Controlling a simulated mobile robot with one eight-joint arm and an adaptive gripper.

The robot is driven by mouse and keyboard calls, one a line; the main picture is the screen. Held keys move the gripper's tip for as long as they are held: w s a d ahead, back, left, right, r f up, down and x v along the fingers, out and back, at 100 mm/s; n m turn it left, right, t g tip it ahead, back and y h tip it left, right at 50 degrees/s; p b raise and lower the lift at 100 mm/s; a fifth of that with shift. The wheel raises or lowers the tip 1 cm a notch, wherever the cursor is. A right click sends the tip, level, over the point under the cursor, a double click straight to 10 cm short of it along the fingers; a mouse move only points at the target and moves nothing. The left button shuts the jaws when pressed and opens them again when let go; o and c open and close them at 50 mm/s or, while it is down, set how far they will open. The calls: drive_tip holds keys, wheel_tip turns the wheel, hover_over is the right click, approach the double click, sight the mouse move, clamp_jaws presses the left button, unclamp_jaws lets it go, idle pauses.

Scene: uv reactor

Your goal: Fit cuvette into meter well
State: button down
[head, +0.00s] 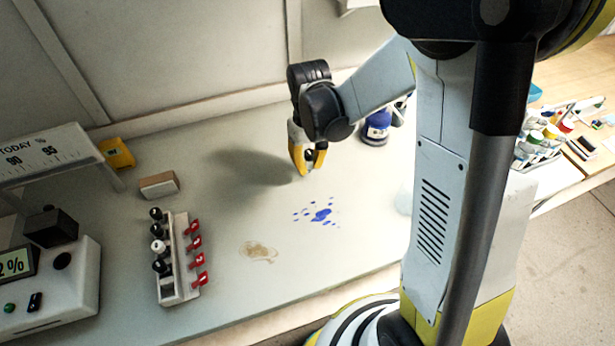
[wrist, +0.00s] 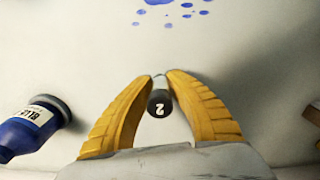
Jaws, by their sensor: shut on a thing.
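My gripper (head: 306,170) is over the bench toward the back; its yellow fingers also show in the wrist view (wrist: 160,76). They are shut on a cuvette (wrist: 159,104) with a dark cap marked 2. Its body below the cap is mostly hidden. The meter (head: 70,291) is a white box at the lower left, well apart from my gripper. It has a display, a green button, a dark round spot (head: 62,261) that may be the well, and a black block (head: 50,228) on top.
A white rack (head: 180,288) with several capped cuvettes and red numbered tags stands between meter and gripper. A small tan block (head: 158,186) and yellow object (head: 117,153) lie behind it. Blue spots and a brown stain mark the open bench.

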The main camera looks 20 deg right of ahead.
sight(308, 180)
drive_tip(key=shift+w+a+f, duration=0.1)
drive_tip(key=shift+a+f, duration=0.1)
wheel_tip(308, 180, down, 4)
drive_tip(key=shift+r+b, duration=0.1)
drive_tip(key=shift+b, duration=0.75)
drive_tip(key=c, duration=1.8)
unclamp_jaws()
drive_tip(key=o, duration=0.4)
